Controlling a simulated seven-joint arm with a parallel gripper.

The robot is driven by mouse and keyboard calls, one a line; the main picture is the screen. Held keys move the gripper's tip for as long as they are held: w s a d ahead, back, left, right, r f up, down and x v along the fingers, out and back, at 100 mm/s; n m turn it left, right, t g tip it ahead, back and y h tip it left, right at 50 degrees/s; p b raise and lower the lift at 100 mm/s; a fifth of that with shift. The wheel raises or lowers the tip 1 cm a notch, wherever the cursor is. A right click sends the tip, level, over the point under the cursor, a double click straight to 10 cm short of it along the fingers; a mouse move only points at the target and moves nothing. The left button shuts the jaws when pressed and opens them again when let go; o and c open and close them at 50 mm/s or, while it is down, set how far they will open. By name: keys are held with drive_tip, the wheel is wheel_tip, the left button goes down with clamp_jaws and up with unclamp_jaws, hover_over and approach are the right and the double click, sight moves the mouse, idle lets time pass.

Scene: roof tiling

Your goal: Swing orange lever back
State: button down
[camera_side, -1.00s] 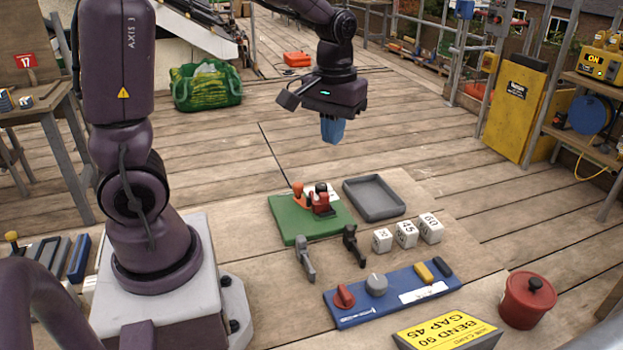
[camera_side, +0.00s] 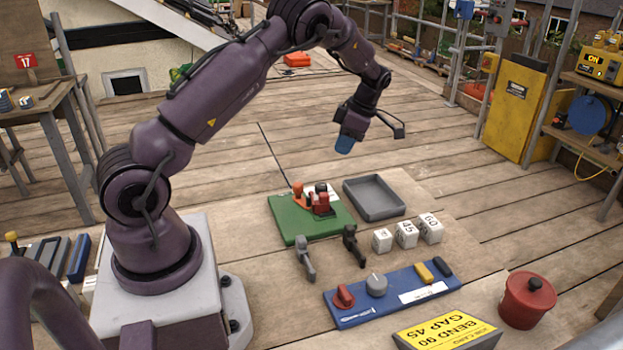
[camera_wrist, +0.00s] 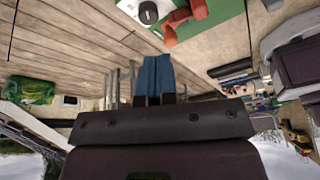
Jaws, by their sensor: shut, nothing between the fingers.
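The orange lever (camera_side: 297,192) stands on a small device on the green board (camera_side: 292,219), beside a red and black part (camera_side: 320,198). In the wrist view an orange-red lever-like part (camera_wrist: 185,27) shows at the top edge, close to the green board (camera_wrist: 226,24). My gripper (camera_side: 345,146) has blue fingers, shut with nothing between them. It hangs in the air above and beyond the board, apart from the lever. The shut blue fingers also show in the wrist view (camera_wrist: 157,68).
A grey tray (camera_side: 374,211) lies right of the board. White number blocks (camera_side: 405,234), a grey clamp (camera_side: 305,258) and a black clamp (camera_side: 354,245) stand in front. Nearer are a blue panel (camera_side: 350,317) with knobs and a red pot (camera_side: 527,298).

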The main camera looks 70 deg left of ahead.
drive_tip(key=shift+n, duration=0.6)
drive_tip(key=x, duration=0.9)
drive_tip(key=shift+s+f, duration=0.25)
drive_tip(key=shift+f, duration=0.1)
drive_tip(key=shift+s+a+f, duration=0.1)
drive_tip(key=shift+s+a, duration=0.1)
drive_tip(key=shift+s, duration=0.35)
drive_tip(key=shift+s+a+f, duration=0.1)
drive_tip(key=shift+s+a, duration=0.15)
drive_tip(key=shift+s, duration=0.3)
drive_tip(key=shift+s+a, duration=0.3)
drive_tip(key=shift+s, duration=0.45)
